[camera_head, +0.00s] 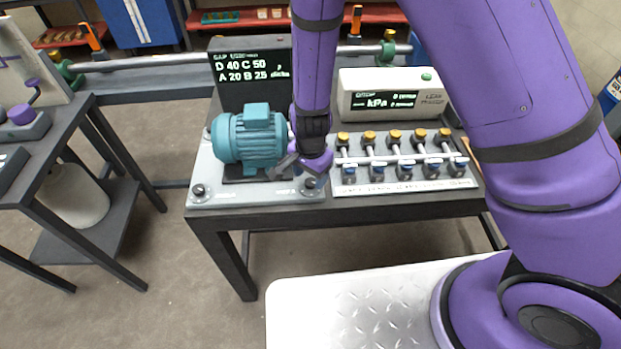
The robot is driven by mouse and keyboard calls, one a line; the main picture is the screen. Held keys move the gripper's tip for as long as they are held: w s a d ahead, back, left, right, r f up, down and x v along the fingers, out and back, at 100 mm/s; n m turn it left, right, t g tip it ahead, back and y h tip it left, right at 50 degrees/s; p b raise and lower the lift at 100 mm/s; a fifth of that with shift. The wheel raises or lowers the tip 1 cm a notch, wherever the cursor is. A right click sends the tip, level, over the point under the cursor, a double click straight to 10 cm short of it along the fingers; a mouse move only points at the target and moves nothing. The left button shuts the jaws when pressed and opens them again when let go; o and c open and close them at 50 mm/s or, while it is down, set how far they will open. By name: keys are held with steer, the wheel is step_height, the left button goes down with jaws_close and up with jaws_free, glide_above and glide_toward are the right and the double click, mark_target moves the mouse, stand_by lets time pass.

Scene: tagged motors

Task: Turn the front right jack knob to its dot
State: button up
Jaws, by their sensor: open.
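A teal motor (250,137) sits on a dark base on a light grey plate (240,194). A matching front left knob (198,190) stands at the other front corner. My gripper (290,170) is open, just right of the motor and close above and left of the front right knob. I cannot tell whether it touches the knob or the motor.
A black display (252,78) behind the motor reads D 40, C 50, A 20, B 25. To the right stand a valve panel (404,185) with several yellow and blue knobs and a white kPa meter (391,94). Another bench (60,143) is at left.

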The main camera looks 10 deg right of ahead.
steer(key=shift+f, duration=1.05)
steer(key=c, duration=0.9)
steer(key=shift+n, duration=0.3)
steer(key=n, duration=0.5)
steer(key=shift+n, duration=0.3)
steer(key=n, duration=0.5)
steer(key=shift+n, duration=0.4)
